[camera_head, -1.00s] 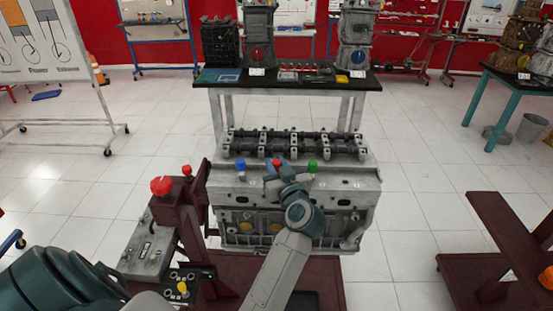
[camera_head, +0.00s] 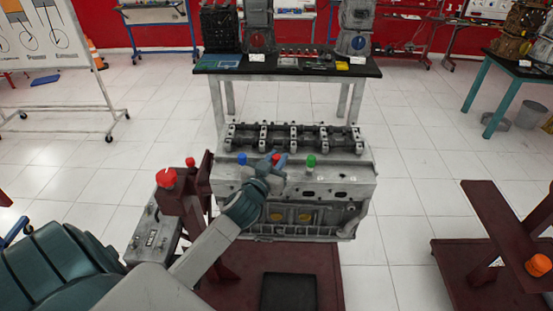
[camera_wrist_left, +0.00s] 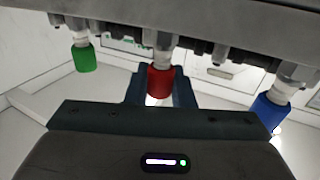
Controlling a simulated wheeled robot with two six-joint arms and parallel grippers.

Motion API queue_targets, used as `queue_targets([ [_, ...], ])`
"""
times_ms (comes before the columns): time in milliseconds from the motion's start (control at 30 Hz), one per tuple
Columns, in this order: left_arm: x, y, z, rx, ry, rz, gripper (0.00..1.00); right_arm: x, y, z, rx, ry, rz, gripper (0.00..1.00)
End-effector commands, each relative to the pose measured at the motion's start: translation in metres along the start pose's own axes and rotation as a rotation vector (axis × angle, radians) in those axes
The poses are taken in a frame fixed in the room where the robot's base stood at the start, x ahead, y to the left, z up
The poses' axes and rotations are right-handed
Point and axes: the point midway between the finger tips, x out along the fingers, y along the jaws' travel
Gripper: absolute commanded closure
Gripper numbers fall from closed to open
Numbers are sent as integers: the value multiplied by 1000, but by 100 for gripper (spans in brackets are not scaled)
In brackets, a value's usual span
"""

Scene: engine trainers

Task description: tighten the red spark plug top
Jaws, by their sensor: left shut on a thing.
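The red spark plug top (camera_head: 276,157) sits on the engine block (camera_head: 330,189) between a blue top (camera_head: 241,159) and a green top (camera_head: 311,161). My left gripper (camera_head: 276,165) reaches it from the front and is shut on it, covering part of it. In the left wrist view the red top (camera_wrist_left: 160,81) stands between the fingers of my left gripper (camera_wrist_left: 160,90), with its pale plug body still under the metal edge. The green top (camera_wrist_left: 85,58) and the blue top (camera_wrist_left: 267,112) are outside the fingers. My right gripper is not in view.
A maroon stand with a red button (camera_head: 166,178) and a control box (camera_head: 152,237) is left of the engine. A black-topped table (camera_head: 290,66) with engine parts stands behind. Another maroon stand (camera_head: 500,285) is at the right. White floor is clear between.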

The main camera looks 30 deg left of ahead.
Motion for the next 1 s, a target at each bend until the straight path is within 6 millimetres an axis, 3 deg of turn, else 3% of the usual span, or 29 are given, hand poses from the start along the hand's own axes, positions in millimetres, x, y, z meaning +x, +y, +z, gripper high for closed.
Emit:
queue_targets([
  [767,0,-1,2,0,1,101,100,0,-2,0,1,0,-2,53],
  [800,0,-1,2,0,1,101,75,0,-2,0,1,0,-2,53],
  [900,0,-1,2,0,2,101,58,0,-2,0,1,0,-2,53],
  [1000,0,-1,2,0,3,101,58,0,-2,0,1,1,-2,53],
])
